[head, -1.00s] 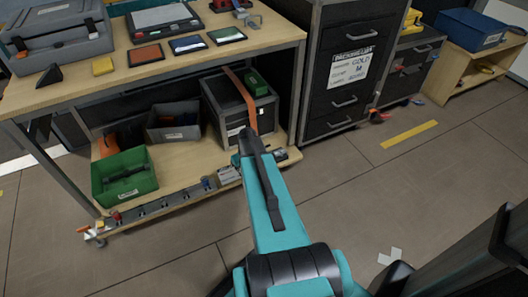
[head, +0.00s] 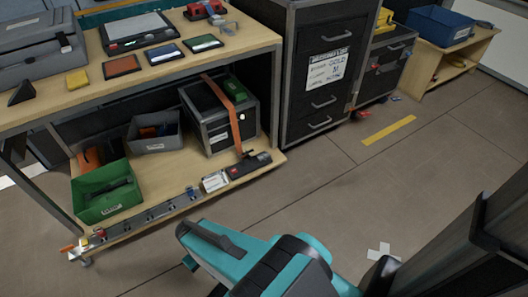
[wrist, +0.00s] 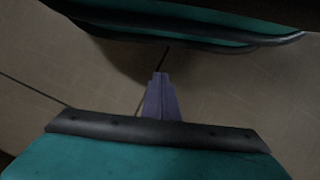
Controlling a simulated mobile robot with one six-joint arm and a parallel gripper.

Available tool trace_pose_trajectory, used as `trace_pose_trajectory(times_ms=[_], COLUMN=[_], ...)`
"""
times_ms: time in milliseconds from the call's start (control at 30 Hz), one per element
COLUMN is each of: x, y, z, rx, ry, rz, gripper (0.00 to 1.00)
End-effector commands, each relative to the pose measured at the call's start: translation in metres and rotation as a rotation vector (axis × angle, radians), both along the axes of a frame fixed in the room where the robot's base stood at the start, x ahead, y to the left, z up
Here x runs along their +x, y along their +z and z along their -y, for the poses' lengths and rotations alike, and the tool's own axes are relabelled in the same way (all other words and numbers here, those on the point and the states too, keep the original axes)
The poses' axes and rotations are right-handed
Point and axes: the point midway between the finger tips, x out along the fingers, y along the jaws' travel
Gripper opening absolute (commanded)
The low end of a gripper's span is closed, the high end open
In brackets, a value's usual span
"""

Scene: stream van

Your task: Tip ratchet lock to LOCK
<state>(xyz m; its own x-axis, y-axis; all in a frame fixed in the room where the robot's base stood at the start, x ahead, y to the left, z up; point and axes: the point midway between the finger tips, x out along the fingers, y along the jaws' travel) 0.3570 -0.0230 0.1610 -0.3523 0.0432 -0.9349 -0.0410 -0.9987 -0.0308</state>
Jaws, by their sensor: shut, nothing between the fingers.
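An orange strap (head: 228,98) runs over a dark case (head: 216,128) on the lower shelf of the wooden bench. At the shelf's front edge, below the strap, lies a dark fitting (head: 249,164) with a small raised black lever and a red spot. It looks like the ratchet lock; its lock position is too small to read. My gripper (wrist: 161,80) is shut and empty in the wrist view, over bare floor. In the head view my arm hides most of it, in front of the shelf and apart from the fitting. The wrist view does not show the fitting.
A white card (head: 215,181) stands left of the fitting. A rail (head: 150,213) with several small parts runs along the shelf edge. A green bin (head: 104,208) and a grey bin (head: 152,146) sit left. A drawer cabinet (head: 318,128) stands right.

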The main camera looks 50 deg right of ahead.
Motion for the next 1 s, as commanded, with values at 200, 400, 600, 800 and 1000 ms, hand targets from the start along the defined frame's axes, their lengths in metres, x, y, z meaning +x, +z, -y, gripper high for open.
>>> trace_pose_trajectory(times_ms=[200, 400, 600, 800, 1000], x=[-0.037, -0.043, -0.043, -0.042, -0.042], y=[-0.002, -0.003, -0.003, -0.003, -0.003], z=[-0.022, -0.025, -0.024, -0.024, -0.024], rx=[-0.021, -0.027, -0.026, -0.026, -0.026], ry=[0.036, 0.04, 0.039, 0.039, 0.039], rz=[-0.055, -0.065, -0.064, -0.063, -0.063], gripper=[0.0, 0.0, 0.0, 0.0, 0.0])
